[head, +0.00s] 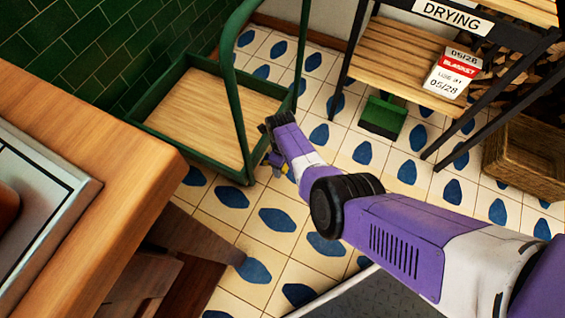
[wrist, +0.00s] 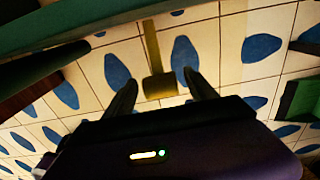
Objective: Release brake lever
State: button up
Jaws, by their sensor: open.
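A green cart (head: 136,110) with a wooden deck stands on the tiled floor in the head view. My gripper (head: 273,158) is low beside the cart's near right corner, partly hidden by my own wrist. In the wrist view my gripper (wrist: 159,77) is open, with one dark finger on each side. A yellow lever (wrist: 152,45), apparently the brake lever, runs down from the cart's green edge and ends in a thick block. The block shows between the fingers with gaps on both sides. I cannot tell its depth relative to the fingertips. A small yellow spot (head: 283,170) shows by my gripper in the head view.
A wooden counter (head: 100,215) fills the left foreground. A rack with a DRYING sign (head: 452,15) stands at the upper right, with a green dustpan-like object (head: 383,115) below and a wicker basket (head: 528,160) beside it. Tiled floor (head: 330,140) between them is clear.

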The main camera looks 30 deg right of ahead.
jog(key=shift+r+p, duration=2.65)
jog(key=shift+r, duration=1.25)
